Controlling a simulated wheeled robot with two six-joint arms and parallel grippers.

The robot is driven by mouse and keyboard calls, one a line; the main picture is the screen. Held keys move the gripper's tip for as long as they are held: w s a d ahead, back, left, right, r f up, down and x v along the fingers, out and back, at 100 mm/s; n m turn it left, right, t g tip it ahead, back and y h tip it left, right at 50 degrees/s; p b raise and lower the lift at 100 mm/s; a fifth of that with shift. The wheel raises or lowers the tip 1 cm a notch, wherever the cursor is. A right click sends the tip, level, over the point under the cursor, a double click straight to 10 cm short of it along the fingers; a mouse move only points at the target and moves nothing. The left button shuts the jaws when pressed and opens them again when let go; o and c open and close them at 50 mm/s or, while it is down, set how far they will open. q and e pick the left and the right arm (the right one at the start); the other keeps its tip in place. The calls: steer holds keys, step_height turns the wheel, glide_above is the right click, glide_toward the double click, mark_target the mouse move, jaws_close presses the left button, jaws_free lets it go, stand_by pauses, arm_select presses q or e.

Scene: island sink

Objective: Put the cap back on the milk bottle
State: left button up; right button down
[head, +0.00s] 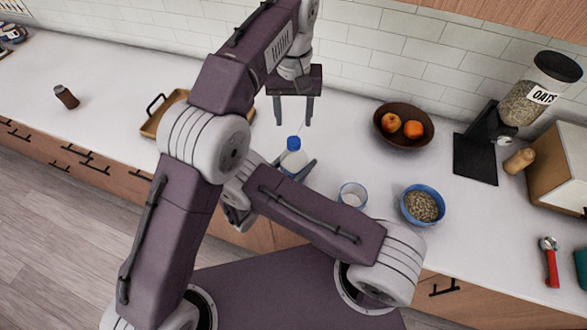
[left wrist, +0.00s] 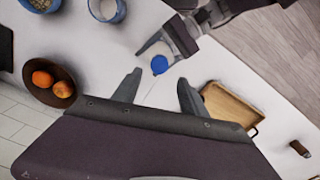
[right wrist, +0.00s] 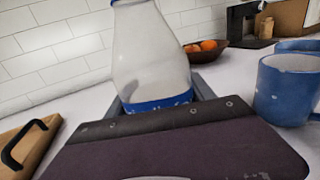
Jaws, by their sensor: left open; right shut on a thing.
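The milk bottle (head: 293,160) stands upright on the counter, white with a blue band low on its body in the right wrist view (right wrist: 152,55). The blue cap (head: 294,142) sits on top of the bottle's neck; it also shows in the left wrist view (left wrist: 159,65). I cannot tell how firmly it is seated. My right gripper (right wrist: 160,97) is shut on the bottle's lower body, a finger on each side. My left gripper (head: 293,110) is open and empty, above and behind the cap, fingers pointing down.
A wooden tray (head: 150,128) lies left of the bottle. A brown fruit bowl (head: 390,140) stands behind right. A blue mug (head: 342,197) and a blue bowl of grain (head: 408,212) are to the right.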

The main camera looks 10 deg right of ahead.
mark_target(294, 141)
arm_select(q)
steer(key=n, duration=0.5)
steer(key=shift+n, duration=0.4)
arm_select(e)
steer(key=shift+f, duration=0.1)
arm_select(q)
steer(key=n, duration=0.4)
steer(key=shift+f, duration=4.05)
